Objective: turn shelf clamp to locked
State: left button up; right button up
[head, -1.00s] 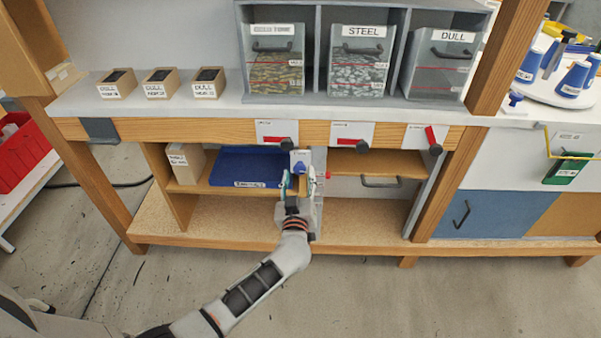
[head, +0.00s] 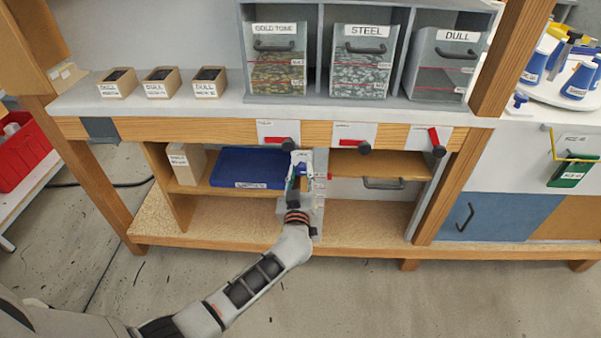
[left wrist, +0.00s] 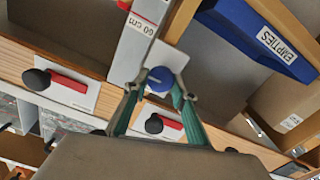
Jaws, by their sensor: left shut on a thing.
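The shelf clamp is a round blue knob (left wrist: 160,79) on a white plate (left wrist: 172,58) at the grey upright, under the bench top. In the left wrist view my left gripper (left wrist: 157,92) has its green-padded fingers on either side of the knob and is shut on it. In the head view the left gripper (head: 297,184) is in front of the upright, with the plate (head: 301,157) just above its fingers. The gripper hides most of the knob there, and I cannot read any lock mark. My right gripper is not in view.
A blue tray (head: 247,168) marked EMPTIES sits on the shelf left of the clamp. Red levers with black knobs (head: 365,149) project from the bench's front rail above. The grey upright (left wrist: 137,42) carries a "60 cm" label. The lower shelf (head: 205,220) is mostly bare.

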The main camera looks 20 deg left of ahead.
pick_arm(q)
jog(key=shift+n, duration=0.3)
jog(key=n, duration=0.4)
jog(key=shift+f+n+p, duration=0.1)
jog(key=shift+n+p, duration=0.2)
jog(key=shift+n, duration=0.1)
jog(key=n, duration=0.5)
jog(key=shift+s+f, duration=0.1)
jog(key=shift+f, duration=0.1)
jog(key=shift+n, duration=1.1)
jog(key=n+b, duration=0.1)
jog(key=n, duration=0.1)
jog(key=shift+f+n, duration=0.1)
jog(key=shift+n, duration=1.4)
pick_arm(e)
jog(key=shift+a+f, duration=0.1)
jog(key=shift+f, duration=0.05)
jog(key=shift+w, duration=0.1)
pick_arm(q)
jog(key=o, duration=1.1)
